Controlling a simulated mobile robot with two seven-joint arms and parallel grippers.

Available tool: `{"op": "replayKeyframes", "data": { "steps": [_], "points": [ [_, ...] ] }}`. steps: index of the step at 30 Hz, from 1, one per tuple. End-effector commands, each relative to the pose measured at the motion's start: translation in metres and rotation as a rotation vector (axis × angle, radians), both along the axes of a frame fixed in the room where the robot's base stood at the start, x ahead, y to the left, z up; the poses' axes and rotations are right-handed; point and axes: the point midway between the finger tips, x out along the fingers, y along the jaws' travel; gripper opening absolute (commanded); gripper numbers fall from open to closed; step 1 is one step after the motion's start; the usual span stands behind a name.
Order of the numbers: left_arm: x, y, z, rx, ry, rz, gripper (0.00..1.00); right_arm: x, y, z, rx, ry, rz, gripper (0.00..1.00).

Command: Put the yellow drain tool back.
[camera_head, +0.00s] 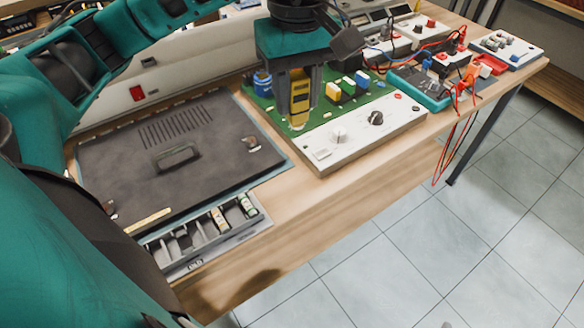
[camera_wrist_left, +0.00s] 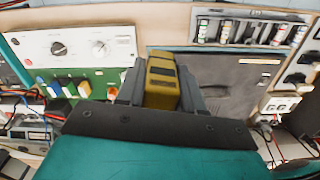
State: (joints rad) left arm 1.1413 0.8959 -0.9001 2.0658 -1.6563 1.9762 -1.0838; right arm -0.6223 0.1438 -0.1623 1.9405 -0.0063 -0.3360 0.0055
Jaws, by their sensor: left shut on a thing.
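The yellow drain tool (camera_head: 299,97) is upright, with dark markings on its side. My left gripper (camera_head: 299,112) is shut on it and holds it over the green circuit board (camera_head: 262,101) of the open hi-fi unit. I cannot tell whether its lower end touches the board or the white front panel (camera_head: 365,133). In the left wrist view the tool (camera_wrist_left: 162,82) sits between the two grey fingers. My right gripper does not show.
A dark cover (camera_head: 120,168) lies left of the unit. A compartment tray (camera_head: 188,247) with small cylinders is at the table's front edge. Colored blocks (camera_head: 348,88) and a blue can (camera_head: 262,84) stand close to the gripper.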

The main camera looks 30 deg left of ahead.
Motion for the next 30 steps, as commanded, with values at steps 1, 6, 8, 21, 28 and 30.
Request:
{"op": "replayKeyframes", "data": {
  "steps": [1,6,8,21,28,30],
  "points": [
    [-0.003,0.002,0.003,0.001,-0.003,0.052,0.07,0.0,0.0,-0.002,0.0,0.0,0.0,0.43],
    [-0.008,0.006,0.008,0.006,-0.002,0.168,0.07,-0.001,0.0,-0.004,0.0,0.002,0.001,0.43],
    [-0.008,0.007,0.004,0.005,-0.001,0.182,0.07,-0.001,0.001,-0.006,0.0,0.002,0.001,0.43],
    [-0.01,0.006,-0.094,0.005,0.006,0.185,0.07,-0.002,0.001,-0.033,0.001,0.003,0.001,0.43],
    [-0.009,0.007,-0.137,0.007,0.001,0.184,0.07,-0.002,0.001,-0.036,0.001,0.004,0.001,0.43],
    [-0.009,0.007,-0.143,0.006,0.0,0.184,0.07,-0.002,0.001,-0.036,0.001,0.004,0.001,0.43]
  ]
}}
